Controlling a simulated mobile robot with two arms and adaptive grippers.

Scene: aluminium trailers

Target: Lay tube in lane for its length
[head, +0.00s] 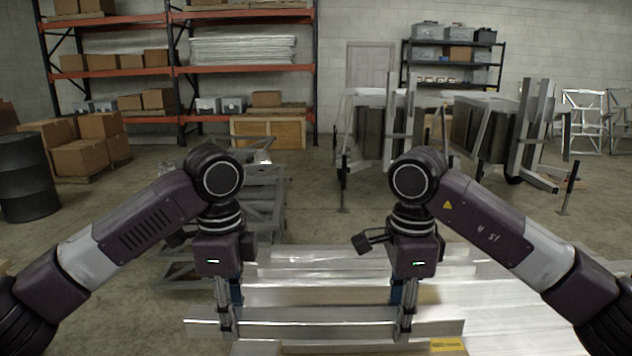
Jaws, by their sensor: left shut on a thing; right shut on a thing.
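A long silver tube (315,331) lies crosswise in front of me, level from left to right. My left gripper (227,326) is shut on it near its left end. My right gripper (405,324) is shut on it towards its right end. Both grippers point down, and short ends of the tube stick out past each. Several bright aluminium lengths (330,296) lie side by side just behind it, on a surface partly hidden by my arms. I cannot tell which gap is the lane, or whether the tube touches the surface.
A yellow label (447,344) lies at the near edge, right of centre. A grey metal frame (265,190) stands behind my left gripper. Trailers (375,125) stand further back on open floor. A black drum (26,178) and cardboard boxes (80,157) are at left.

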